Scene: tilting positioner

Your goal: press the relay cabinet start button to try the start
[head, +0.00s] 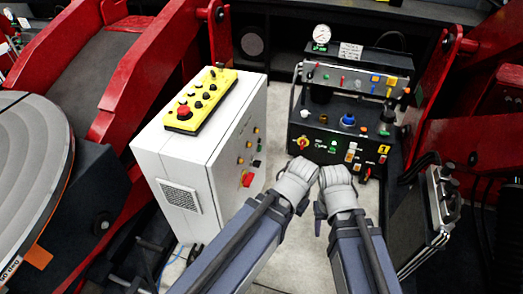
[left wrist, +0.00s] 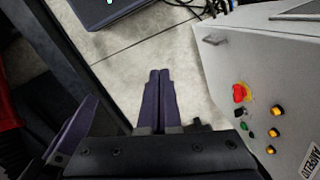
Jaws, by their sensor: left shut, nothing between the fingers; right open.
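The white cabinet (head: 185,165), which I take for the relay cabinet, stands left of my grippers. Its side panel carries a red-and-yellow switch (head: 248,179) and several amber lamps. In the left wrist view the cabinet (left wrist: 235,65) is at the right, with the switch (left wrist: 241,92), a green button (left wrist: 245,133) and small dark controls. I cannot read which is the start button. My left gripper (left wrist: 159,76) is shut and empty, apart from the panel, above the floor. My right gripper (head: 319,211) is open, close beside the left wrist; its fingers are mostly hidden.
A yellow control box (head: 207,97) with a red knob lies on the cabinet. A black control console (head: 340,140) with many buttons stands ahead. Red machine frames (head: 150,75) flank the space. Pale floor (head: 277,125) lies between cabinet and console.

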